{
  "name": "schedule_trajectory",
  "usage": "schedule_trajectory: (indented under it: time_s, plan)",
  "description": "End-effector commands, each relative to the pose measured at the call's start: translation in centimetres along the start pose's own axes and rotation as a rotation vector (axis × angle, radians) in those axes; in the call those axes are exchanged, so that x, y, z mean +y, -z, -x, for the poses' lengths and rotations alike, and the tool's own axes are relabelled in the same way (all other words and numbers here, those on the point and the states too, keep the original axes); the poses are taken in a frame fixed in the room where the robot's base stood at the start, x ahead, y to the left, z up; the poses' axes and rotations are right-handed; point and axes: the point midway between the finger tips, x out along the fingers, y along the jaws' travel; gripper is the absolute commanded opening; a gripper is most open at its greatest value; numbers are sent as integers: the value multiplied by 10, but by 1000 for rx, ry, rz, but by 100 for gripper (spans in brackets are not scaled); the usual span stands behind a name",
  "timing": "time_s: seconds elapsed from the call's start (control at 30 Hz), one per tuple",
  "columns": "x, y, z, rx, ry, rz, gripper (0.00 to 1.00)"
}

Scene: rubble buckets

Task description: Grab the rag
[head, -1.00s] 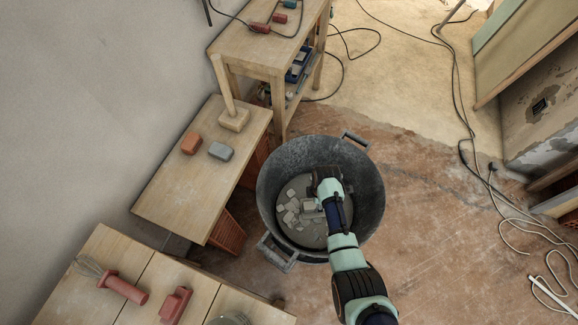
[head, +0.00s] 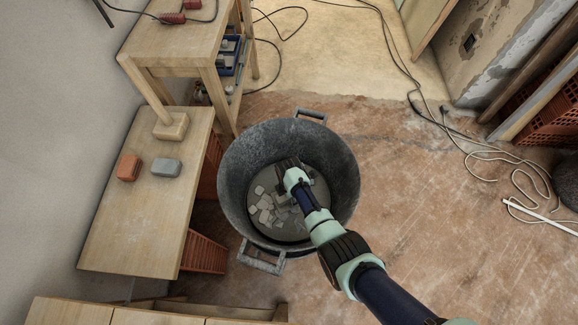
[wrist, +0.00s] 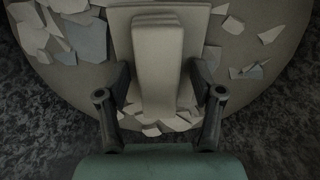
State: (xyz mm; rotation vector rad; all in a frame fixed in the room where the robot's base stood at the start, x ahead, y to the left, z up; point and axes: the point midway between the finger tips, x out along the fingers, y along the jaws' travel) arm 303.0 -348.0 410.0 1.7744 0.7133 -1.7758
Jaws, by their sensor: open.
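I cannot make out anything that is clearly a rag. My gripper (head: 290,170) reaches down into a large dark bucket (head: 235,165) on the floor. In the wrist view my gripper (wrist: 160,88) is open, with one finger on each side of a pale beige float-like piece with a raised handle (wrist: 158,55). I cannot tell whether the fingers touch it. Broken pale shards (head: 265,207) lie on the bucket's bottom. They also show around the beige piece in the wrist view (wrist: 75,38). My arm hides part of the bucket's inside.
A wooden bench (head: 140,225) at the left holds an orange block (head: 128,167), a grey block (head: 166,168) and a wooden-handled float (head: 171,127). A taller table (head: 185,45) stands behind. Cables (head: 480,150) lie on the right floor. The floor right of the bucket is mostly clear.

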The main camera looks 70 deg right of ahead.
Motion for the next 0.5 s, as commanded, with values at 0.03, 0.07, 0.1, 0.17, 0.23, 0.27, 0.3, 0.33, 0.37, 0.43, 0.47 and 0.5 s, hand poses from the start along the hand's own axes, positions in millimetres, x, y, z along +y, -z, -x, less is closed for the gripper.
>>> schedule_trajectory:
  time_s: [0.03,0.07,0.1,0.17,0.23,0.27,0.3,0.33,0.37,0.43,0.47,0.5]
  plan:
    - [1,0,-2,0,-2,0,67]
    - [1,0,-1,0,-2,0,67]
    - [1,0,0,0,-2,0,67]
    - [1,0,0,0,-2,0,67]
    - [1,0,0,0,-2,0,58]
    - [1,0,0,0,-2,0,53]
    - [1,0,0,0,-2,0,47]
    - [1,0,0,0,-2,0,42]
    - [1,0,0,0,-2,0,37]
    - [1,0,0,0,-2,0,25]
    - [1,0,0,0,-2,0,20]
    - [1,0,0,0,-1,0,13]
